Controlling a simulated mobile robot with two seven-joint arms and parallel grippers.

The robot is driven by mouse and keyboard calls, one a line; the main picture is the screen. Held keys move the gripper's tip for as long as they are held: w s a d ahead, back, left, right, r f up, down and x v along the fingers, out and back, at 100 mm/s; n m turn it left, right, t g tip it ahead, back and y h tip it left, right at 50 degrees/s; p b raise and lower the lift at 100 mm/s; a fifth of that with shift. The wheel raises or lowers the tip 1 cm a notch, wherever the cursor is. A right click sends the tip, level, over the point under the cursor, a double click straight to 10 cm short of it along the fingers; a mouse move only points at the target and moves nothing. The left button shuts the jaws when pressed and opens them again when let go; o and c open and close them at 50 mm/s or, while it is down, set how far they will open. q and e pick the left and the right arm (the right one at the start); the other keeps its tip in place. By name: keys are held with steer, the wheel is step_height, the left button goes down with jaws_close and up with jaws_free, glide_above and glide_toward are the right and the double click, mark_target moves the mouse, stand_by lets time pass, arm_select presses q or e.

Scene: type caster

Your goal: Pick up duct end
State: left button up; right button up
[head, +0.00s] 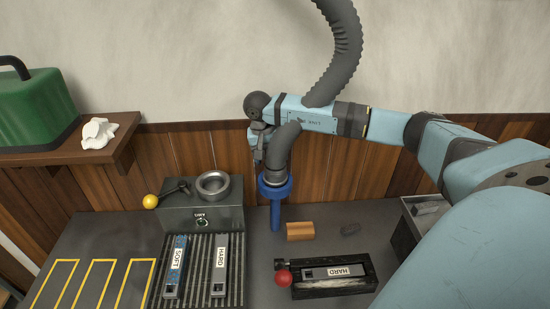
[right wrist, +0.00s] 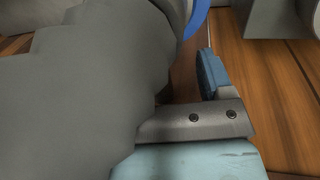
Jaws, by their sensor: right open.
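A grey ribbed duct (head: 342,45) hangs from above and passes behind my right arm. Its lower end (head: 282,150) curves down to a blue collar (head: 274,187) with a narrower blue tube (head: 276,215) below. My right gripper (head: 260,150) is open, at the left side of the duct end, just above the collar. In the right wrist view the grey duct (right wrist: 75,90) fills the left side, close to one blue-padded finger (right wrist: 210,75). Part of the blue collar (right wrist: 196,20) shows at the top. The other finger is hidden. My left gripper is out of view.
A grey box (head: 180,215) with a metal ring (head: 213,184) and yellow-knobbed lever stands left. SOFT (head: 175,265) and HARD (head: 220,265) bars lie on a grate. A wooden block (head: 300,231) and a black tray (head: 310,292) with another HARD bar are nearby. Wood wall behind.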

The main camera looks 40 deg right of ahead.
steer(key=shift+s+d+f, duration=0.1)
steer(key=shift+d+f, duration=0.05)
steer(key=shift+f, duration=0.45)
steer(key=shift+d+f, duration=0.1)
steer(key=shift+f, duration=0.45)
jaws_close()
steer(key=shift+r, duration=0.1)
